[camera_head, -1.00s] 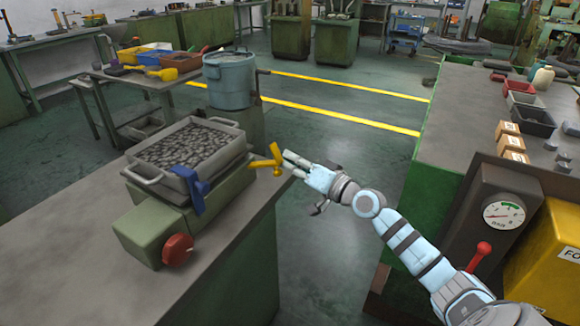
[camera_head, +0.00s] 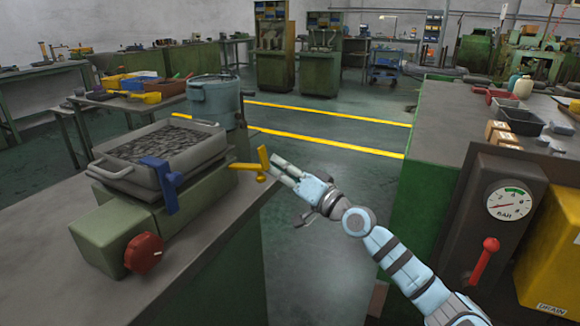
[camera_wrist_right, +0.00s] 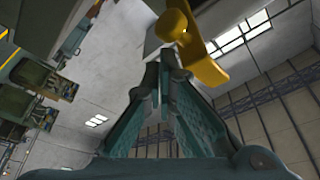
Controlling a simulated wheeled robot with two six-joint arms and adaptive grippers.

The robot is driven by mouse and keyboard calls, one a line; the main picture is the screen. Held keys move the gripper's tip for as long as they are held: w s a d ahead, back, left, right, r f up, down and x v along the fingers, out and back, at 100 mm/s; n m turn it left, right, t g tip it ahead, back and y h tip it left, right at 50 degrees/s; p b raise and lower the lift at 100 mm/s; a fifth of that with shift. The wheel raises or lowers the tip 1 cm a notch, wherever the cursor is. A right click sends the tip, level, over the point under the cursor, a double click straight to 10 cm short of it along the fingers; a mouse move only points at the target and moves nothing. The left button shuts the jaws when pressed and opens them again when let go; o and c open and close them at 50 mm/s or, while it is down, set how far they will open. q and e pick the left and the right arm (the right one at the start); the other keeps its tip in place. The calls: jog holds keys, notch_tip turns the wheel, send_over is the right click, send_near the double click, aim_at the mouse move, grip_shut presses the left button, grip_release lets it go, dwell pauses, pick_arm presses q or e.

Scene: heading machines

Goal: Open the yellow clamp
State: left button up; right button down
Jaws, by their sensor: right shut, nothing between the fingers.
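The yellow clamp (camera_head: 262,160) is a lever on the far right side of the green fixture (camera_head: 200,198), with one arm pointing up and one toward the tray. It also shows at the top of the right wrist view (camera_wrist_right: 203,62), large and close. My right gripper (camera_head: 277,167) is just right of the clamp, its fingertips very near it. Its fingers are shut (camera_wrist_right: 166,62) with nothing between them. Whether they touch the clamp I cannot tell. A blue clamp (camera_head: 164,178) hangs at the near side of the fixture. My left gripper is not in view.
A metal tray (camera_head: 130,172) of grey parts sits on the fixture, with a red knob (camera_head: 144,252) in front. A blue-grey drum (camera_head: 214,100) stands behind. At right are a gauge panel (camera_head: 490,225) and a bench (camera_head: 455,125). The aisle floor between is clear.

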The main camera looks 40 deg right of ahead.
pick_arm(q)
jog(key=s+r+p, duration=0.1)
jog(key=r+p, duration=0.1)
jog(key=p, duration=0.1)
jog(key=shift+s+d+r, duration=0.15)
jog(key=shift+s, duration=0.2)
pick_arm(e)
jog(key=s+d, duration=0.4)
jog(key=s, duration=0.4)
jog(key=shift+s+d+r, duration=0.15)
jog(key=shift+d+r, duration=0.05)
jog(key=shift+r, duration=0.1)
